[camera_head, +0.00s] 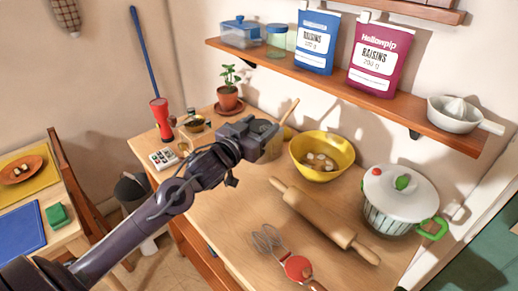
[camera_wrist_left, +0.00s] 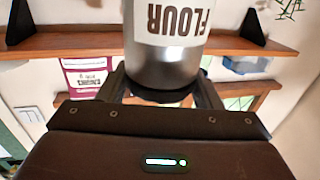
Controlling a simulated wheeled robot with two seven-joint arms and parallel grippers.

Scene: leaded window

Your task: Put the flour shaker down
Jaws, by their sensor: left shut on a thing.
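My left gripper (camera_head: 262,131) is over the wooden counter (camera_head: 232,222), between the potted plant and the yellow bowl. In the head view the gripper covers most of the shaker; a dull metallic body (camera_head: 271,149) shows just beyond the fingers. I cannot tell whether its base touches the counter. My right gripper is in neither view.
A yellow bowl (camera_head: 335,171), rolling pin (camera_head: 325,219), whisk (camera_head: 271,243) and lidded pot (camera_head: 397,204) stand or lie to the right. A shelf (camera_head: 345,91) runs above.

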